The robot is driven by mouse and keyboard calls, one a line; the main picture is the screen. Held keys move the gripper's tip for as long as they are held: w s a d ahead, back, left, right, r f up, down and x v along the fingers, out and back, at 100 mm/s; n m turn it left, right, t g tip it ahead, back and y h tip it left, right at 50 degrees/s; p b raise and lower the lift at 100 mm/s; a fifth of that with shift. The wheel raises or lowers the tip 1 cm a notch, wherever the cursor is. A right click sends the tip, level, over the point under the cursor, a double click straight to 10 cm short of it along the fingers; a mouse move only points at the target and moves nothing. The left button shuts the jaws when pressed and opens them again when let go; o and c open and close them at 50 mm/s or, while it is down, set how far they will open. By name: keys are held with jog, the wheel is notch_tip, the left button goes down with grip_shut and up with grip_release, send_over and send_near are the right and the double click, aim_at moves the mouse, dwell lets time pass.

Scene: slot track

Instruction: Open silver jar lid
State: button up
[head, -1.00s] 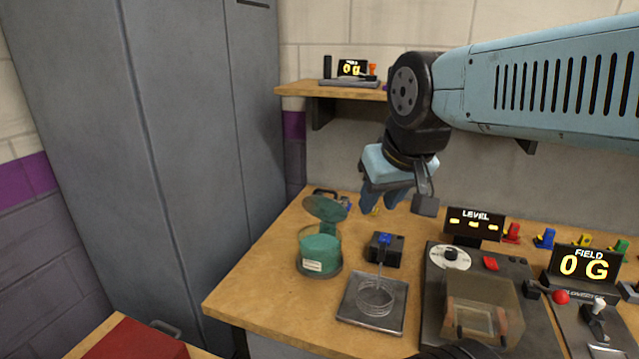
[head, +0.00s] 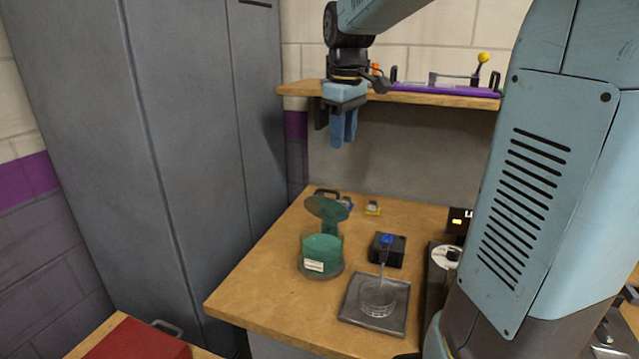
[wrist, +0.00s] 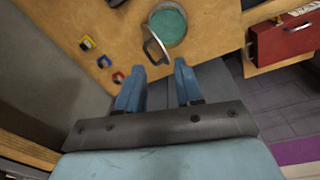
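A clear round jar with teal contents (head: 321,255) and a white label stands on the wooden bench, left of centre. Its round lid (head: 327,208) stands tilted up at the back of the jar, so the top is open. The wrist view shows the jar (wrist: 167,24) at the top, with the lid (wrist: 157,46) nearly edge-on with a silvery rim. My gripper (head: 343,143) is above the back of the bench, higher than the jar and apart from it. Its blue fingers (wrist: 158,68) are spread and empty in the wrist view, pointing toward the lid.
A metal tray with a glass dish (head: 375,305) and a black block (head: 387,249) are right of the jar. A wooden shelf (head: 420,97) is behind my gripper. A grey cabinet (head: 190,150) stands left. A red box (head: 130,340) is at lower left. Bench left of the jar is clear.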

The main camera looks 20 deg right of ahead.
jog(key=w+d+f+n+g, duration=0.1)
jog(key=w+f+n+g, duration=0.15)
jog(key=w, duration=0.65)
send_near(329, 203)
jog(key=shift+n+t+y, duration=0.3)
jog(key=shift+n+t, duration=0.05)
jog(key=f, duration=0.2)
jog(key=w+d+f, duration=0.1)
jog(key=f, duration=0.1)
jog(key=w+f, duration=0.1)
jog(key=f, duration=0.1)
jog(key=shift+d, duration=0.35)
jog(key=shift+r, duration=0.1)
jog(key=shift+c, duration=0.5)
grip_shut()
